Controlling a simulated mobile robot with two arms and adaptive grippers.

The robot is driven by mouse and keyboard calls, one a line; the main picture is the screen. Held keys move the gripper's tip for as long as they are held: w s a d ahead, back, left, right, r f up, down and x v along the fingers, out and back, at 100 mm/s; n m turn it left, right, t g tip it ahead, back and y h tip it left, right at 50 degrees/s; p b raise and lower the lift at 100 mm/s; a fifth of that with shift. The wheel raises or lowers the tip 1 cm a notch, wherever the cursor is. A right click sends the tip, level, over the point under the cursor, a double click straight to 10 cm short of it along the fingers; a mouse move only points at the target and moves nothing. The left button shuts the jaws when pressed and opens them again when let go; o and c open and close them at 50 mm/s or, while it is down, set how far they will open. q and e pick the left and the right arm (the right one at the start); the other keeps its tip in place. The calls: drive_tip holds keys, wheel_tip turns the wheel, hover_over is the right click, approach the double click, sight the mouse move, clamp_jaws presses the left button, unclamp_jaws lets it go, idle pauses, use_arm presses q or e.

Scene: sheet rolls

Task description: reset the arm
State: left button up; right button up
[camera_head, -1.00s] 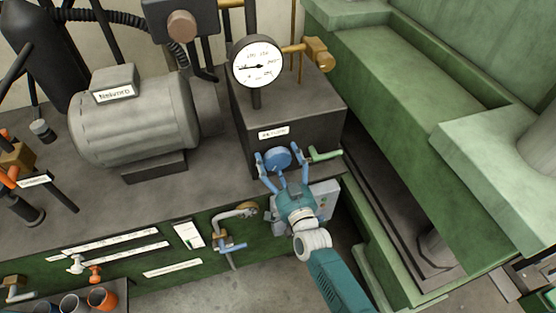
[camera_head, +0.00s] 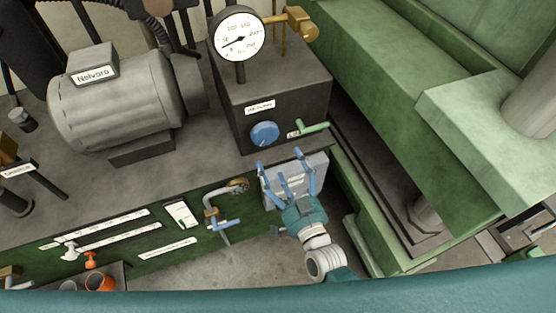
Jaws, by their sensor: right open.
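My right gripper (camera_head: 288,175) is a teal hand with blue fingers, near the middle of the view. Its fingers are spread open and nothing is between them. It is in front of a grey box (camera_head: 317,165) on the green panel, and hides part of that box. The blue knob (camera_head: 264,134) on the dark block is above the gripper and apart from it. A teal arm link of mine crosses the bottom of the view. My left gripper is not in view.
A pressure gauge (camera_head: 238,36) stands on the dark block (camera_head: 285,97). A green lever (camera_head: 314,127) sticks out beside the knob. A grey motor (camera_head: 115,102) is at the left. A pipe with a blue-handled valve (camera_head: 222,222) is left of the gripper. Green machine frames (camera_head: 430,150) fill the right.

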idle(0.4)
drive_tip(key=s+d+f+n+g+h, duration=0.1)
drive_tip(key=s+d+f+g, duration=0.3)
drive_tip(key=f, duration=0.7)
drive_tip(key=s+d+f+n+g+h, duration=0.1)
drive_tip(key=s+d+f+g, duration=0.1)
drive_tip(key=s+f, duration=0.65)
drive_tip(key=s+d+f+n+g+h, duration=0.1)
drive_tip(key=s+d+f+g, duration=0.2)
drive_tip(key=f, duration=1.1)
drive_tip(key=s+d+f+g+h, duration=0.1)
drive_tip(key=s+d+f+g, duration=0.1)
drive_tip(key=s, duration=0.7)
drive_tip(key=s+d+f+g, duration=0.2)
drive_tip(key=s+d+f, duration=0.3)
drive_tip(key=s+f, duration=0.2)
drive_tip(key=s+d+f+n+g+h, duration=0.1)
drive_tip(key=s+d+f+g, duration=0.2)
drive_tip(key=s, duration=0.7)
drive_tip(key=shift+s+d+f+h, duration=0.35)
drive_tip(key=shift+d+f, duration=0.2)
drive_tip(key=shift+f, duration=0.2)
